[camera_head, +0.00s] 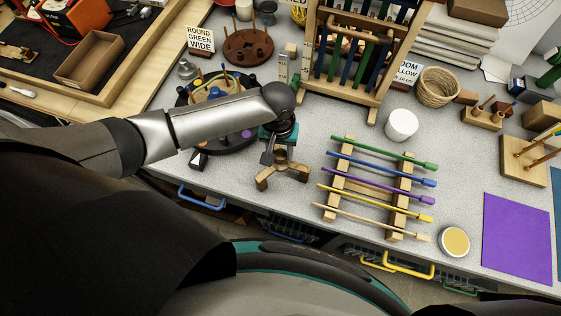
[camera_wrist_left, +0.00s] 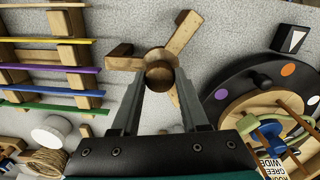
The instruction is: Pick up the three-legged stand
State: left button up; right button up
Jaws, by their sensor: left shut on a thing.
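The three-legged stand (camera_head: 265,182) is a small wooden piece with a round hub and three splayed legs. It is at the front edge of the grey worktop, left of the rack of coloured rods. My left gripper (camera_head: 277,154) points down over it and is shut on its hub. In the left wrist view, the two fingers (camera_wrist_left: 160,84) close on either side of the hub, and the stand's legs (camera_wrist_left: 183,34) spread out around it. I cannot tell whether the legs touch the worktop. My right gripper is not in view.
A dark round turntable (camera_head: 238,143) with pegs stands close to the left, partly behind my arm. The rod rack (camera_head: 397,195) lies to the right.

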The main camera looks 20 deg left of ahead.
pick_arm(q)
grip_shut()
dwell(0.8)
